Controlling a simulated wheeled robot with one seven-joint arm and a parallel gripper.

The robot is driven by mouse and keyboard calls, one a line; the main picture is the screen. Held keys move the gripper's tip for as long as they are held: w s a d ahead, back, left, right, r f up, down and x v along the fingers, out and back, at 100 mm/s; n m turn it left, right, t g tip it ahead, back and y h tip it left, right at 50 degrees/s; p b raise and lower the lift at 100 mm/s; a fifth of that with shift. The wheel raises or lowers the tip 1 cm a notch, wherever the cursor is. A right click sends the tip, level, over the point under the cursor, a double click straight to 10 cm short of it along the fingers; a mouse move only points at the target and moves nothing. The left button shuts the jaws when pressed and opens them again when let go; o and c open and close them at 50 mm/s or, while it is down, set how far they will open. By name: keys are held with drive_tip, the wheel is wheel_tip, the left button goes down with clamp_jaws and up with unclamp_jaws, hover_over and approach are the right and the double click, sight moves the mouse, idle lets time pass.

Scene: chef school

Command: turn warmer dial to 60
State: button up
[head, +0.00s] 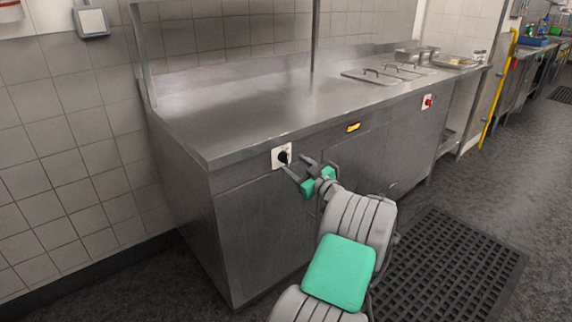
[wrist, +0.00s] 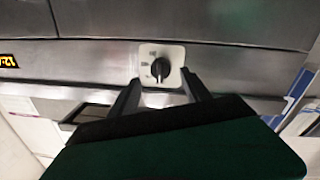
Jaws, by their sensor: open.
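The warmer dial is a black knob on a white square plate on the front of the steel counter. In the head view the dial (head: 283,156) sits near the counter's left front corner. In the wrist view the dial (wrist: 160,67) lies just beyond the fingertips, between them; its markings are too small to read. My gripper (head: 294,172) is open and empty in front of the dial. In the wrist view its two fingers (wrist: 160,88) reach toward the lower edge of the plate. I cannot tell whether they touch it.
The steel counter (head: 235,112) has an orange display (head: 353,127) and a red knob (head: 427,102) further right on its front. Lidded wells (head: 385,75) and trays are at its far end. A black floor mat (head: 450,265) lies right of my arm.

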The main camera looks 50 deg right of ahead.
sight(287, 160)
drive_tip(key=x, duration=0.4)
drive_tip(key=shift+w, duration=0.1)
clamp_jaws()
idle(0.4)
